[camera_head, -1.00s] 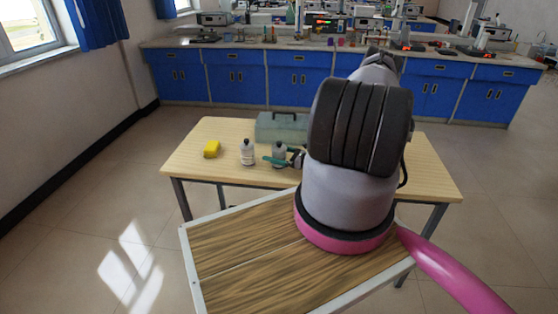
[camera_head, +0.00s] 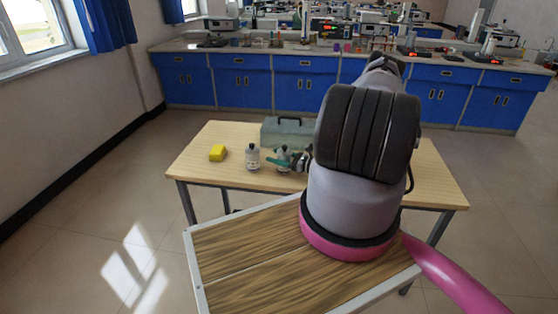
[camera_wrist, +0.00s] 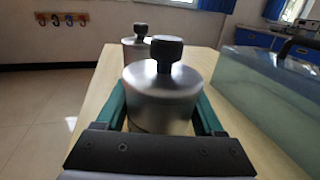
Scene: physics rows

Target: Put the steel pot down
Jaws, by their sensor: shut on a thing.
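The steel pot (camera_wrist: 165,95), a grey metal cylinder with a black knob, stands upright between the green fingers of my gripper (camera_wrist: 160,104) in the wrist view. My gripper is shut on it, one finger on each side. In the head view the pot (camera_head: 283,154) shows small at the table, partly covered by a green finger of my gripper (camera_head: 285,162). The wooden table (camera_head: 210,183) is under it. The pot's lower part is hidden in the wrist view, so I cannot tell whether its base touches the tabletop.
A second similar metal pot (camera_head: 253,158) stands close to the left; it also shows behind in the wrist view (camera_wrist: 135,50). A translucent greenish toolbox (camera_head: 288,133) stands behind. The table's front left is clear.

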